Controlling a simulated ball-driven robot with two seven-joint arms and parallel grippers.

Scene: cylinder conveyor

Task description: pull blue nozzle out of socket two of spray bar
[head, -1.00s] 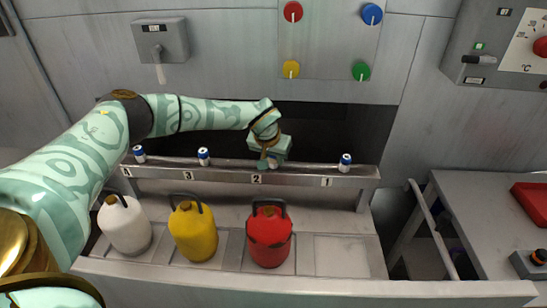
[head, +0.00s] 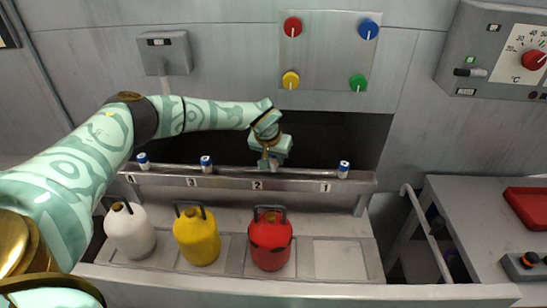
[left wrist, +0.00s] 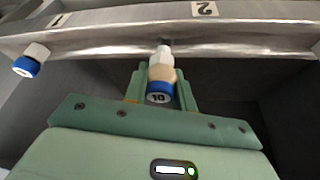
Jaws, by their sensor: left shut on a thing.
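The spray bar (head: 292,184) is a grey metal rail with number plates 4, 3, 2 and 1 from left to right. My left gripper (head: 269,163) is at the bar above plate 2. In the left wrist view my left gripper (left wrist: 161,78) is shut on the blue nozzle (left wrist: 160,90), which has a blue cap, a tan band and a white end. The white end meets the bar beside plate 2 (left wrist: 205,9); whether it is still seated is unclear. My right gripper is out of view.
Other blue-and-white nozzles stand at sockets 1 (head: 343,169), 3 (head: 206,164) and 4 (head: 143,161). White (head: 130,232), yellow (head: 197,238) and red (head: 270,243) jugs stand below the bar. Colored knobs are on the wall panel (head: 328,58) above.

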